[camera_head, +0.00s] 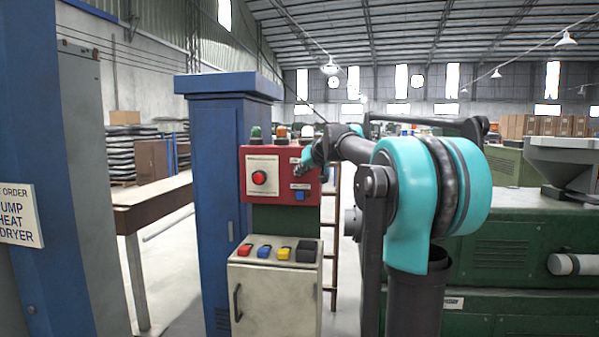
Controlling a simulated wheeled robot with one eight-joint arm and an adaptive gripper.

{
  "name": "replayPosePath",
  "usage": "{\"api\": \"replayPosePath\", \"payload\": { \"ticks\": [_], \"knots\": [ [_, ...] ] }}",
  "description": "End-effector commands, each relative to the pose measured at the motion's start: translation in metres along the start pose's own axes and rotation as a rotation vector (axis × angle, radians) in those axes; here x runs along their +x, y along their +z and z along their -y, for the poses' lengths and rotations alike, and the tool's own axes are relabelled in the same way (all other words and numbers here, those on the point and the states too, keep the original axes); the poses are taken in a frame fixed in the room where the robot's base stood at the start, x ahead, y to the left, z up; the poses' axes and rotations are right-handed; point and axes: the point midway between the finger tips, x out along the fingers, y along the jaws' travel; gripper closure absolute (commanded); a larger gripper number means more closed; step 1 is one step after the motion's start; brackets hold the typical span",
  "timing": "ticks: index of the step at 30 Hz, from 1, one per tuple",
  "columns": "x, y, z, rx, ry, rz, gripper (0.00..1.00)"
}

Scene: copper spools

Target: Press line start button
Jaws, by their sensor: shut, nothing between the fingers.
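A red control box (230,188) stands mid-view on a green post. On its left half, a big red button (259,177) sits on a white plate. I cannot read any label, so I cannot tell which control is line start.
Below is a pale cabinet (272,298) with red, yellow, blue and black controls on top. Small lamps (256,132) stand on the red box. A blue column (212,150) is behind left, a brown-topped bench (150,200) further left. Green machinery (510,245) fills the right.

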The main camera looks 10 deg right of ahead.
Motion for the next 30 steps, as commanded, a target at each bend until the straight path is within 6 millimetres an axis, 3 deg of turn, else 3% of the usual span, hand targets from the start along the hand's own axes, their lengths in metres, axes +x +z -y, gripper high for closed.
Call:
{"api": "replayPosePath", "payload": {
  "ticks": [30],
  "knots": [
    [0.0074, -0.0057, -0.0055, 0.0, 0.0, 0.0, 1.0]
  ]
}}
